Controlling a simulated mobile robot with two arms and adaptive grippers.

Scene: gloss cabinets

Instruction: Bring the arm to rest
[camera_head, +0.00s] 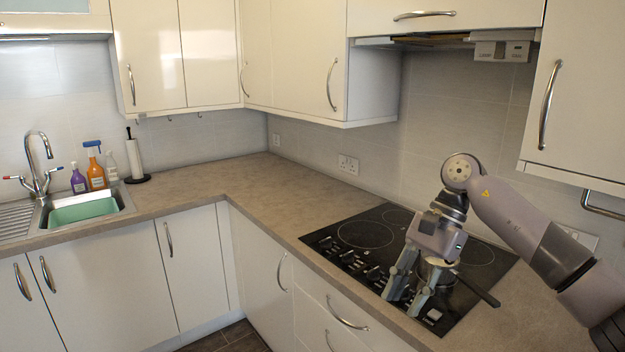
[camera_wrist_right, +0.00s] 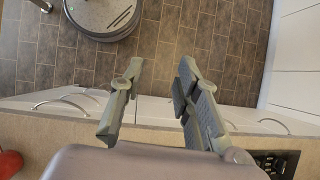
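My right arm reaches in from the right in the camera_head view. Its gripper (camera_head: 405,304) hangs fingers down over the near part of the black hob (camera_head: 367,234). The two fingers are apart, with nothing seen between them. In the right wrist view the gripper (camera_wrist_right: 160,66) also shows open and empty, with floor and the cabinet fronts beyond it. My left arm and gripper are not in view.
A pan with a dark handle (camera_head: 479,290) is on the hob, partly hidden behind the right gripper. The worktop (camera_head: 262,187) left of the hob is clear. Bottles and a sink (camera_head: 124,196) are at the left. A red round thing (camera_wrist_right: 9,164) shows in the wrist view.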

